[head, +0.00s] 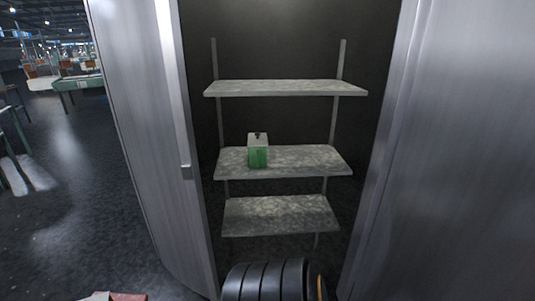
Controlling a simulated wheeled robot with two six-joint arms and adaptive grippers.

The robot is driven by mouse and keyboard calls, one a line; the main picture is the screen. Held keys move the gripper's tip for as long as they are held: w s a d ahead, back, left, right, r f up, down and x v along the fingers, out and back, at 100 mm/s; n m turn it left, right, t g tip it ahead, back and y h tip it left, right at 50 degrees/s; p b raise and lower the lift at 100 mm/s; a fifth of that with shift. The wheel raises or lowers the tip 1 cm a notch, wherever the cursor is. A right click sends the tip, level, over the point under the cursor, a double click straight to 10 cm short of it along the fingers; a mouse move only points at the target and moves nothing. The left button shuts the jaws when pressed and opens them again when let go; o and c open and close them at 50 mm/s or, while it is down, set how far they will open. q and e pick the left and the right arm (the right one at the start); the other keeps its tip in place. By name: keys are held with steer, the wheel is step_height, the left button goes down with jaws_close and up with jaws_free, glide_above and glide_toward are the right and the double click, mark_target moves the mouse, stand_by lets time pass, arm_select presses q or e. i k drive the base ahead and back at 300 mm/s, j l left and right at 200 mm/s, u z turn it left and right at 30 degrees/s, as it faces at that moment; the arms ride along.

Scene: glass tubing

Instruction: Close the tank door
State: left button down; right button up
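A tall brushed-metal tank (135,110) stands in front of me with a wide opening. A large smooth metal panel (465,150) fills the right side, with a bright edge along the opening. I cannot tell for sure which of these surfaces is the door. The opening is not covered, and the dark inside shows. Neither of my grippers is in view.
Inside are an upper shelf (285,88), a middle shelf (310,160) bearing a green and white container (258,152), and a lower shelf (280,215). Black ribbed round things (265,281) sit at the bottom. The dark floor (60,220) at left is largely open.

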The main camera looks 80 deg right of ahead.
mark_target(455, 221)
steer(key=k+j+z, duration=0.25)
steer(key=k+z, duration=0.7)
steer(key=k, duration=0.15)
steer(key=k+l+z, duration=0.15)
steer(key=k+z, duration=0.35)
steer(key=k+l+z, duration=0.15)
steer(key=l, duration=0.2)
steer(key=k+l+z, duration=0.2)
steer(key=l, duration=0.15)
steer(key=k+l+z, duration=0.15)
steer(key=l, duration=0.25)
steer(key=k+l+z, duration=0.15)
steer(key=l, duration=0.25)
